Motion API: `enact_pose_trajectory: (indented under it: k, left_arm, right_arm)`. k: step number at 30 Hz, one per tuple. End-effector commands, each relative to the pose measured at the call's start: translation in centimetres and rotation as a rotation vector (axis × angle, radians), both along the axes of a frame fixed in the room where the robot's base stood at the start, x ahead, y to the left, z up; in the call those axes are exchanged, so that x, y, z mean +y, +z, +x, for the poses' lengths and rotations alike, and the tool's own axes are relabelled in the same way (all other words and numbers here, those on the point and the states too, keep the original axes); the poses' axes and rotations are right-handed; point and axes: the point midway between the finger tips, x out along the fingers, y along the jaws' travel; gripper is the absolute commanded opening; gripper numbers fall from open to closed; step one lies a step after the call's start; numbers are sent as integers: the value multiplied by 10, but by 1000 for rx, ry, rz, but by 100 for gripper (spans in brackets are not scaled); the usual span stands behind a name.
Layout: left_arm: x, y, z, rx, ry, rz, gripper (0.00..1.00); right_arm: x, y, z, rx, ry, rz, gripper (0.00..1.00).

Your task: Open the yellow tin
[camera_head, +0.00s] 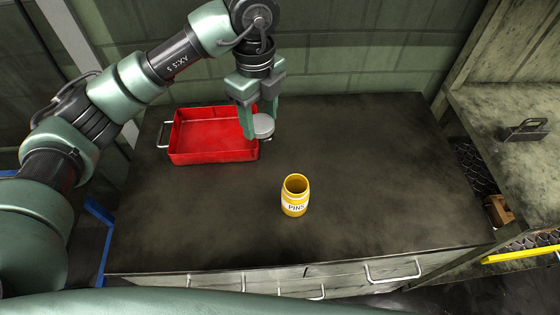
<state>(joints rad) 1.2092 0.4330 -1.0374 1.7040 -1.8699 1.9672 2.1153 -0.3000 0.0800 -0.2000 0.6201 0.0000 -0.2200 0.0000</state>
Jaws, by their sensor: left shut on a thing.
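The yellow tin (295,203), labelled "PINS", stands upright on the dark worktop, right of the middle. Its top is open and I see into its mouth. My left gripper (256,128) points down at the right end of the red tray, behind and to the left of the tin. It is shut on a round grey lid (263,125), held apart from the tin. The lid appears over or beside the tray's right edge; its exact height is hard to tell. My right gripper is not in view.
The red tray (205,157) with metal handles sits at the worktop's back left and looks empty. The dark worktop (390,190) is clear to the right of the tin. Drawers with handles (394,271) line its front. A shelf unit (505,110) stands at the right.

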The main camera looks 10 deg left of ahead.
Motion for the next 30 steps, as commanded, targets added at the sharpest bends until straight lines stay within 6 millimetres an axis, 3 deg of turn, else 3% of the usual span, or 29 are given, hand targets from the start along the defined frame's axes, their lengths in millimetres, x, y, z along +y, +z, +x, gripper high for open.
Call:
enact_pose_trajectory:
  k: [13, 30]
  left_arm:
    - [1, -114, -2, 6, -2, 2, 3]
    - [0, -179, -1, 1, -5, 1, 3]
  right_arm:
    - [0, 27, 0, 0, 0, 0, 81]
    - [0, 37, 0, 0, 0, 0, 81]
